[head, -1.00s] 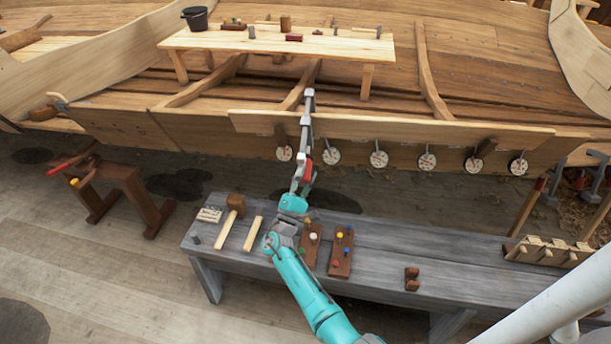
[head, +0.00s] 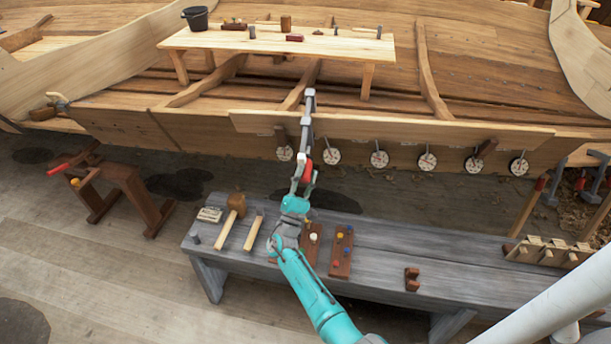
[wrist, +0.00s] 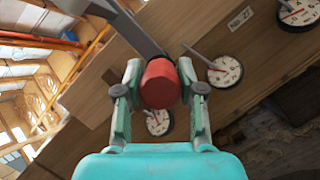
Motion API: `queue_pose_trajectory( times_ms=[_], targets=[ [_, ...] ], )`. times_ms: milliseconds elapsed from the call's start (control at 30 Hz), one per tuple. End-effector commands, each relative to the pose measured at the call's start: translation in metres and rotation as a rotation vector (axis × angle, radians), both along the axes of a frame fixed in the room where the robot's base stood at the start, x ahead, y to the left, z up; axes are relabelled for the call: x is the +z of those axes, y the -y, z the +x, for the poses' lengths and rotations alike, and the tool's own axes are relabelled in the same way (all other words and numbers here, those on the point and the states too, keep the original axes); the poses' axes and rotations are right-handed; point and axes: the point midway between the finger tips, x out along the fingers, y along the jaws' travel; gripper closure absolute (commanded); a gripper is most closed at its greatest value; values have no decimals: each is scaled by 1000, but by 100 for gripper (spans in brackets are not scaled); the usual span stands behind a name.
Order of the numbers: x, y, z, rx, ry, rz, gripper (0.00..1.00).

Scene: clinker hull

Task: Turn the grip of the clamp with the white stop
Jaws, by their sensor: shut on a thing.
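A grey metal bar clamp (head: 309,108) sits over the edge of the hull's upper plank in the head view, its bar slanting down towards me. Its red grip (head: 307,168) is at the lower end, and it also shows end-on in the wrist view (wrist: 160,83). My gripper (wrist: 160,92) is shut on the red grip, one finger on each side. In the head view my gripper (head: 303,178) comes up from below, over the bench. I cannot make out a white stop on this clamp; my fingers hide part of the grip.
Several round dials (head: 379,159) hang in a row along the hull plank. A grey bench (head: 385,235) below carries a mallet (head: 236,205) and peg boards (head: 341,250). Other red-handled clamps stand at the far right. A light wooden table (head: 340,46) stands behind the plank.

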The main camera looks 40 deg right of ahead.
Motion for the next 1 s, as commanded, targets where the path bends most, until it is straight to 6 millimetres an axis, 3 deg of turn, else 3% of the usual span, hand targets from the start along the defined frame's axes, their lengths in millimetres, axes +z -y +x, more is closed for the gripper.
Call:
queue_pose_trajectory(
  times_ms=[33,100,567,1000],
  targets=[
    [1,0,1,1,1,1,54],
    [1,0,1,1,1,1,37],
    [-6,-8,-3,2,-1,1,36],
    [-53,-67,-34,3,0,1,36]
  ],
)
